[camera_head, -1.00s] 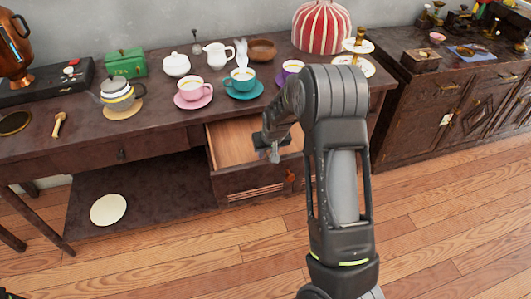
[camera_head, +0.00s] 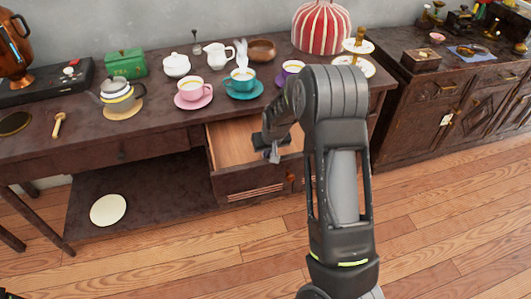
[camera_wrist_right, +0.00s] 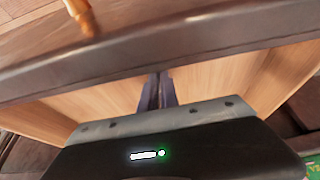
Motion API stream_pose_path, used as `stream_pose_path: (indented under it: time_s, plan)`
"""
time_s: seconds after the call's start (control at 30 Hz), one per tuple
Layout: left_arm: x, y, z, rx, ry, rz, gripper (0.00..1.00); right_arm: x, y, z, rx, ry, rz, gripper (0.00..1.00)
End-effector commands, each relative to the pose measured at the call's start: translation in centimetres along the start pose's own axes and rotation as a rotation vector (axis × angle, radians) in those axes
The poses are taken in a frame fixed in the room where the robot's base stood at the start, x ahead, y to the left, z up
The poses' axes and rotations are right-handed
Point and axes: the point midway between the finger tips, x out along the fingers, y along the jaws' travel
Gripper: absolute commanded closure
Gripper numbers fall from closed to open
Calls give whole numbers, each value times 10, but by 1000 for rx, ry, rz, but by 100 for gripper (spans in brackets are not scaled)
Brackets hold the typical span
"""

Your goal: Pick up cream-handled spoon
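A small spoon-like utensil (camera_head: 58,124) with a pale, yellowish handle lies on the tabletop at the left; I cannot tell whether it is the cream-handled spoon. My right gripper (camera_head: 272,152) reaches into the open drawer (camera_head: 228,146), inside its front wall. In the right wrist view its two dark fingers (camera_wrist_right: 158,84) are close together, pointing to the drawer's front edge, with nothing visible between them. No spoon shows in the visible part of the drawer; my gripper and arm hide some of its inside. My left gripper does not show.
The dark wooden table (camera_head: 140,134) carries a pink cup (camera_head: 193,88), a teal cup (camera_head: 243,79), a kettle (camera_head: 117,96) and a green box (camera_head: 125,64) above the drawer. A round wooden knob (camera_wrist_right: 80,14) is beyond the drawer's front edge. A cabinet (camera_head: 455,110) stands at right.

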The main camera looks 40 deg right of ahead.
Motion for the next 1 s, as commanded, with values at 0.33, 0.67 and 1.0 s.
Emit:
stream_pose_path:
  time_s: [0.33, 0.67, 1.0]
  plan:
    - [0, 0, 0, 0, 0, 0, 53, 0, 0, 1, 0, -1, 0, 100]
    - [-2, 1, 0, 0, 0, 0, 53, -21, -1, -9, -1, 3, -1, 100]
    - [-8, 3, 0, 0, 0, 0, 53, -79, -1, -33, 0, 2, -2, 100]
